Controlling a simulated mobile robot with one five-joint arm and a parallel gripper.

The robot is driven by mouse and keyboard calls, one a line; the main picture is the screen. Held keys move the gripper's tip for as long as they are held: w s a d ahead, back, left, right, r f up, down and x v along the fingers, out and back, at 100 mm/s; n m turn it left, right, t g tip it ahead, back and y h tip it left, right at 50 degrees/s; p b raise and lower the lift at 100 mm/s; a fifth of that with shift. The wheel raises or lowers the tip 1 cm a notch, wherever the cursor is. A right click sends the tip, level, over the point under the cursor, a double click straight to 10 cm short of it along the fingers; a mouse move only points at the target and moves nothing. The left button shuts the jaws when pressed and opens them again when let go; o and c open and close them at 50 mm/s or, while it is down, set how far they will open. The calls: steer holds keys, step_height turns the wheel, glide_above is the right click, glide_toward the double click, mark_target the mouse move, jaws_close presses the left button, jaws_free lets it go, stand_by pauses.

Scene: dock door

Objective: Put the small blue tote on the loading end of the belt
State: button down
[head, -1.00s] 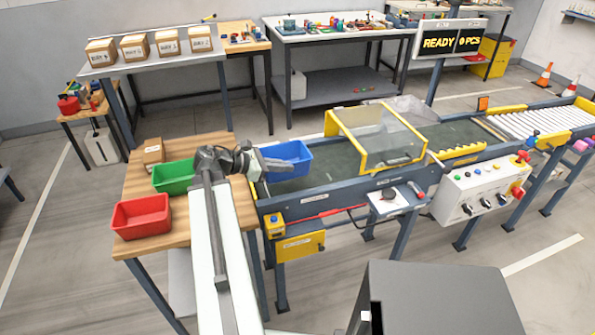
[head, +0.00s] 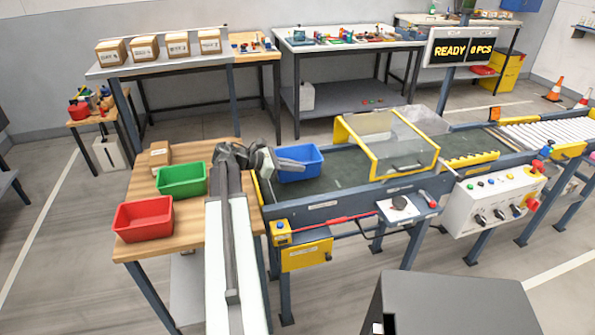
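The small blue tote (head: 307,166) is at the loading end of the dark green belt (head: 345,165), left of the clear guard. It looks upright; whether its base rests on the belt is hard to tell. My gripper (head: 290,164) is at the tote's left side, with a grey finger reaching across its near left part. The finger overlaps the tote in this view. The other finger is not clearly visible, so I cannot tell whether they grip its wall.
A green tote (head: 183,182), a red tote (head: 143,220) and a cardboard box (head: 160,158) are on the wooden table (head: 185,232) to the left. A yellow-framed clear guard (head: 400,150) covers the belt further right. A control box (head: 490,205) fronts the conveyor. The sign (head: 460,47) reads READY, 0 PCS.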

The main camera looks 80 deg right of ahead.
mark_target(297, 179)
steer(key=shift+d, duration=0.25)
steer(key=shift+s+d, duration=0.1)
steer(key=shift+d, duration=0.55)
step_height(297, 179, down, 4)
steer(key=b, duration=0.4)
steer(key=shift+a, duration=0.15)
steer(key=shift+r, duration=0.2)
steer(key=c, duration=2.1)
jaws_free()
steer(key=shift+f, duration=0.2)
steer(key=o, duration=0.4)
steer(key=shift+r, duration=0.1)
